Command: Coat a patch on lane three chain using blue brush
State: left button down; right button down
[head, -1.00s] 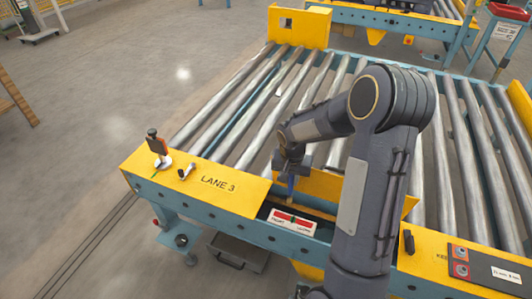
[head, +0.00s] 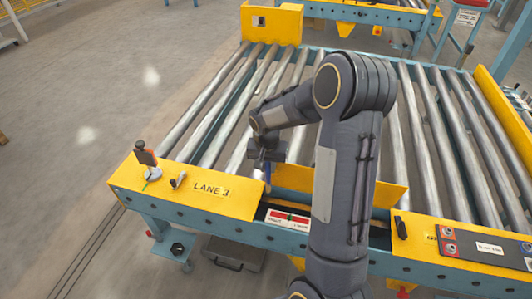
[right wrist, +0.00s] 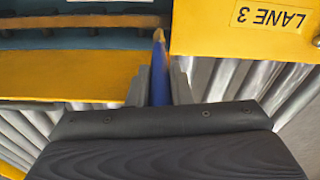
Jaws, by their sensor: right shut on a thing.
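My right gripper (head: 265,168) is shut on the blue brush (right wrist: 159,78), also partly visible in the head view (head: 268,178). The brush points away from the fingers, its pale tan tip beside the yellow LANE 3 cover's edge in the right wrist view. The lane three chain seems to be the brownish strip (right wrist: 75,43) in the dark opening left of the tip. I cannot tell whether the tip touches anything. The LANE 3 cover (head: 205,196) lies left of the opening in the head view. My left gripper is not in view.
A yellow panel (head: 292,180) stands behind the opening, before the steel rollers (head: 215,107). A red and white sign (head: 288,218) is on the front. A button panel (head: 480,247) is at right.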

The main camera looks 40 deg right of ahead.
jog(key=shift+r+p, duration=1.25)
jog(key=shift+r, duration=0.8)
